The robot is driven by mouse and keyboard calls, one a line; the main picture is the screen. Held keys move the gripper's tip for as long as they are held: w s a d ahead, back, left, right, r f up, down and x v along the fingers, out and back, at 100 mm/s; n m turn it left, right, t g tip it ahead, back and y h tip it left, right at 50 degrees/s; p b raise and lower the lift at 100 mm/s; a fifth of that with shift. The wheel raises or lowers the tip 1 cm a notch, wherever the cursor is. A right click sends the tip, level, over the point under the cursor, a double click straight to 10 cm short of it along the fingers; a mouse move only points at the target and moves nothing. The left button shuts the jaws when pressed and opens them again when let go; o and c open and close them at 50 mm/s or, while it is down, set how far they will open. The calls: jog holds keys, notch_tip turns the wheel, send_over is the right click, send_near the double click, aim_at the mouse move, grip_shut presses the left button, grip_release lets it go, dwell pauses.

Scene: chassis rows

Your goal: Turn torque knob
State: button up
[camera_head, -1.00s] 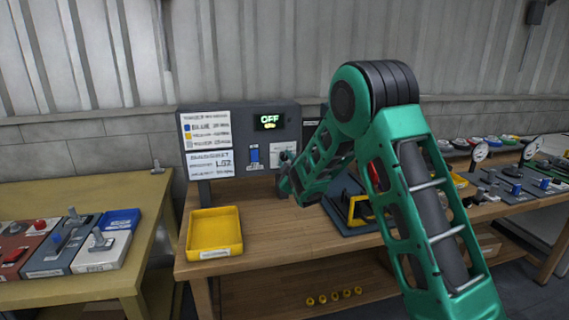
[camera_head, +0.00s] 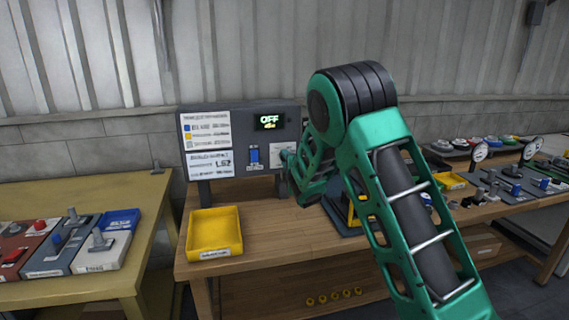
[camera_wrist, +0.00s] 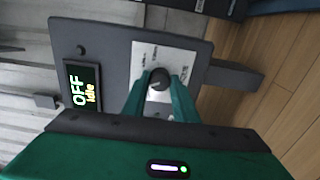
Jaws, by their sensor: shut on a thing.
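The torque knob (camera_wrist: 159,78) is a small dark round knob on a white labelled plate (camera_wrist: 150,55) in the wrist view. My gripper (camera_wrist: 160,92) has its two green fingers shut on the knob, one on each side. In the head view my gripper (camera_head: 286,160) reaches the right part of the dark control panel (camera_head: 240,112), and my arm hides the knob there. The display (camera_head: 269,121) on the panel reads OFF, with a smaller line below it; in the wrist view that line reads Idle. The knob's pointer angle cannot be told.
A blue switch (camera_head: 254,156) sits left of my gripper on the panel. A yellow bin (camera_head: 214,233) stands on the wooden bench (camera_head: 285,243) at front left. A dark fixture with yellow parts stands behind my arm. Gauges and switches fill the right bench; another bench stands left.

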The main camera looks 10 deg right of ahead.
jog(key=shift+a+f, duration=0.2)
jog(key=shift+f, duration=0.1)
jog(key=o, duration=1)
jog(key=shift+o, duration=0.3)
jog(key=shift+d+r, duration=0.1)
jog(key=shift+s, duration=0.1)
jog(key=s, duration=1)
jog(key=shift+s, duration=0.25)
jog(key=shift+d, duration=0.1)
